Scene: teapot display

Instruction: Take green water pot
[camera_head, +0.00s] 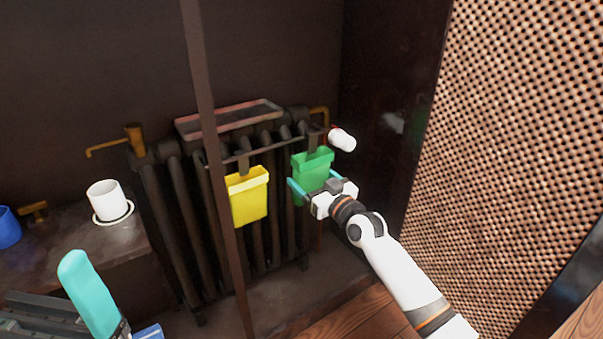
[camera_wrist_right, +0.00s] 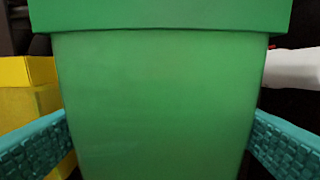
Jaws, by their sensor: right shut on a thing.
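The green water pot (camera_head: 312,168) hangs at the right end of the dark radiator. My right gripper (camera_head: 316,182) reaches it from the front right, with its teal fingers on either side of the pot, shut on it. In the right wrist view the green pot (camera_wrist_right: 160,100) fills the middle, between the two teal fingers at left and right. A teal finger of my left gripper (camera_head: 90,290) shows at the lower left of the head view; its other finger is not clear.
A yellow pot (camera_head: 248,196) hangs on the radiator (camera_head: 180,205) just left of the green one. A thin dark post (camera_head: 212,130) stands in front. A white cup (camera_head: 107,198) is on the left ledge. A white knob (camera_head: 342,139) is close right of the green pot.

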